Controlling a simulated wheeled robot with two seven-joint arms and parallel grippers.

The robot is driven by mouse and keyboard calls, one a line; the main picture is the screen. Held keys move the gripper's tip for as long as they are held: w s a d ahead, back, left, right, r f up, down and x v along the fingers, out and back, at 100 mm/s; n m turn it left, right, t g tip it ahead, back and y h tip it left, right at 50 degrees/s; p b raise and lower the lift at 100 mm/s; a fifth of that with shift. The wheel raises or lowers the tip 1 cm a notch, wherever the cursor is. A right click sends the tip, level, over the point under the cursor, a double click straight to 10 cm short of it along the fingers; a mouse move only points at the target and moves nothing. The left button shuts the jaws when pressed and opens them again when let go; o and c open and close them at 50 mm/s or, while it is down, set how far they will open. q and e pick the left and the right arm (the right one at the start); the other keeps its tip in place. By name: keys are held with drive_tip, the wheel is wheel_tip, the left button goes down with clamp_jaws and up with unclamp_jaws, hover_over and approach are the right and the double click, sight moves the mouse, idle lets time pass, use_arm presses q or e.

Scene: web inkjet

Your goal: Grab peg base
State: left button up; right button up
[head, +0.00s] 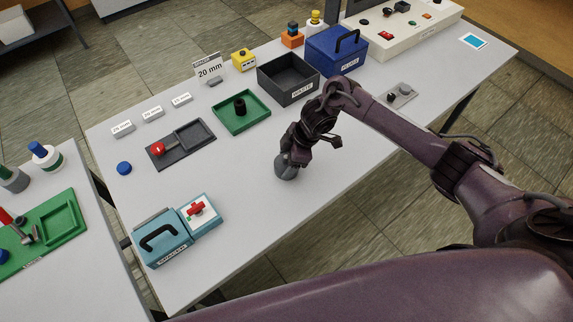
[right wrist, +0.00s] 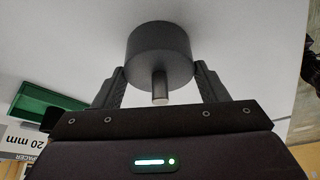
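The peg base is a dark grey cylinder (head: 286,168) with a thin peg, on the white table (head: 250,205). In the right wrist view the peg base (right wrist: 160,50) is straight ahead, its peg pointing towards the camera. My right gripper (head: 297,153) is just above and around it in the head view, partly covering it. In the right wrist view, the fingers of my right gripper (right wrist: 161,80) are spread, one at each side of the cylinder. Any contact is too fine to see. My left gripper is not in view.
A green tray (head: 262,122) with a black piece, a dark tray (head: 162,161), a grey bin (head: 270,84) and a blue box (head: 325,60) stand behind. A teal case (head: 166,253) stands front left. The table around the peg base is clear.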

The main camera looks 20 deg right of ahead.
drive_tip(key=c, duration=0.7)
drive_tip(key=shift+w, duration=0.1)
